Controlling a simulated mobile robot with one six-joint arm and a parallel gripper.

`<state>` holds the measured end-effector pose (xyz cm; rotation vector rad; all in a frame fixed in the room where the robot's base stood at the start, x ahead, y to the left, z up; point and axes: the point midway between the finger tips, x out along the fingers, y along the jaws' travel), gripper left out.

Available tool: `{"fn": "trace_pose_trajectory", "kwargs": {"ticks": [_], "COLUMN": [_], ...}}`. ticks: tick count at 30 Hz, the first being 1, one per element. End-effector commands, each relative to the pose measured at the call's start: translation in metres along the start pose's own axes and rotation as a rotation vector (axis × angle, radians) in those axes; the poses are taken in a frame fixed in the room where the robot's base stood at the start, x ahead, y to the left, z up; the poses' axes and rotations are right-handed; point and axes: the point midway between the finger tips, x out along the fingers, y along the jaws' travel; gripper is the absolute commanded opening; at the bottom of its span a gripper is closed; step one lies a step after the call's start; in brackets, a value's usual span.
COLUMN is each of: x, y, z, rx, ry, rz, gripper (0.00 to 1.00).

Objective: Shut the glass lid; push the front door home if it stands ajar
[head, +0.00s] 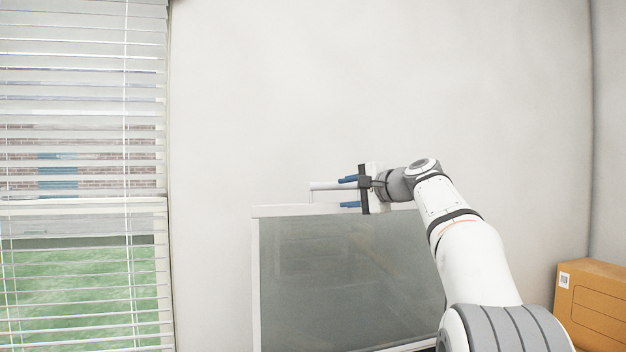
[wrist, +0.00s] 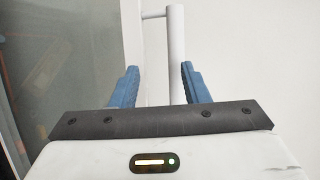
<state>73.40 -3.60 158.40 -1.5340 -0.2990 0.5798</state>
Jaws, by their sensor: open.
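The glass lid (head: 345,280) stands raised in the head view, a grey pane in a white frame. A white bar handle (head: 325,186) runs along its top edge. My gripper (head: 348,192) is at this handle, open, with one blue finger above the bar and one below it. In the wrist view the bar (wrist: 176,50) stands between the two blue fingertips of my gripper (wrist: 159,80), nearer the right one, with gaps showing. The lid's glass (wrist: 60,60) fills the left there. My arm covers the lid's right side. No front door shows.
A cardboard box (head: 592,303) stands at the lower right. A window with blinds (head: 80,180) is at the left. A plain pale wall (head: 380,80) is behind the lid, and the space above the lid is clear.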

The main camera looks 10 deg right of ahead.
Motion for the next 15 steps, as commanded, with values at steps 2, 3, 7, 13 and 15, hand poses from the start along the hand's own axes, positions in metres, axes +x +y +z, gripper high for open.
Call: {"fn": "trace_pose_trajectory", "kwargs": {"ticks": [2, 3, 7, 13, 15], "x": [-0.002, -0.001, 0.01, 0.046, 0.058], "y": [-0.012, -0.015, -0.019, -0.021, -0.021], "z": [-0.005, -0.006, -0.004, 0.002, 0.004], "rx": [0.013, 0.018, 0.021, 0.019, 0.018], "ry": [-0.001, -0.003, -0.01, -0.02, -0.022], "rz": [-0.028, -0.035, -0.043, -0.039, -0.039], "gripper": [0.41, 0.41, 0.41, 0.41, 0.41]}}
